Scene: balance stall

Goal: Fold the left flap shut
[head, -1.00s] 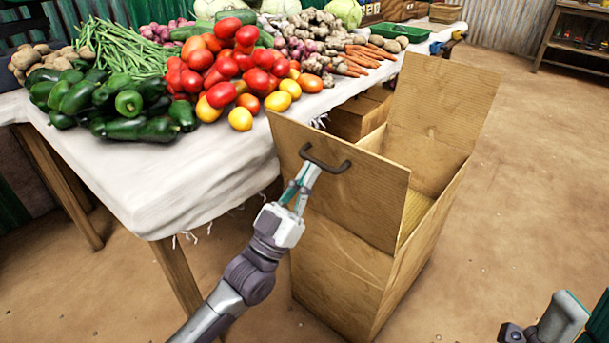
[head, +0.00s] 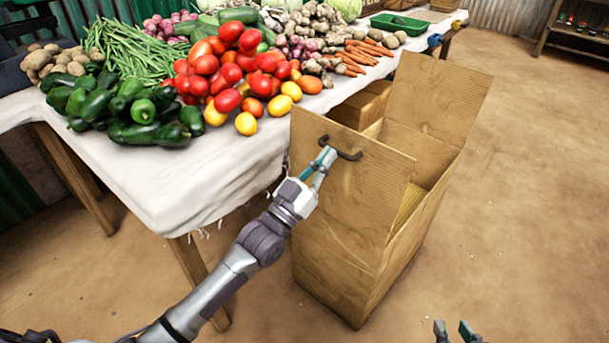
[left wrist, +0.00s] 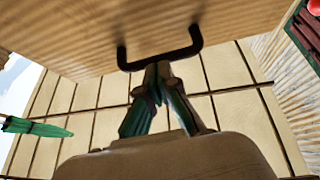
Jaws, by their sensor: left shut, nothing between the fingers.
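The cardboard box (head: 330,255) stands on the floor right of the table. Its near left flap (head: 360,190) stands about upright and bears a dark handle (head: 345,153). Another flap (head: 440,95) stands raised at the far side, and the box top is open between them. My left gripper (head: 328,156) is shut and empty, its fingertips at the handle. In the left wrist view the fingertips (left wrist: 158,68) meet just under the handle bar (left wrist: 160,60), seemingly touching it. My right gripper (head: 454,328) shows only its fingertips at the bottom edge, apart and empty.
A table with a white cloth (head: 190,185) stands close left of the box, heaped with tomatoes (head: 225,70), green peppers (head: 130,110) and other vegetables. Another box (head: 365,105) is behind the open one. The floor (head: 530,200) to the right is clear.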

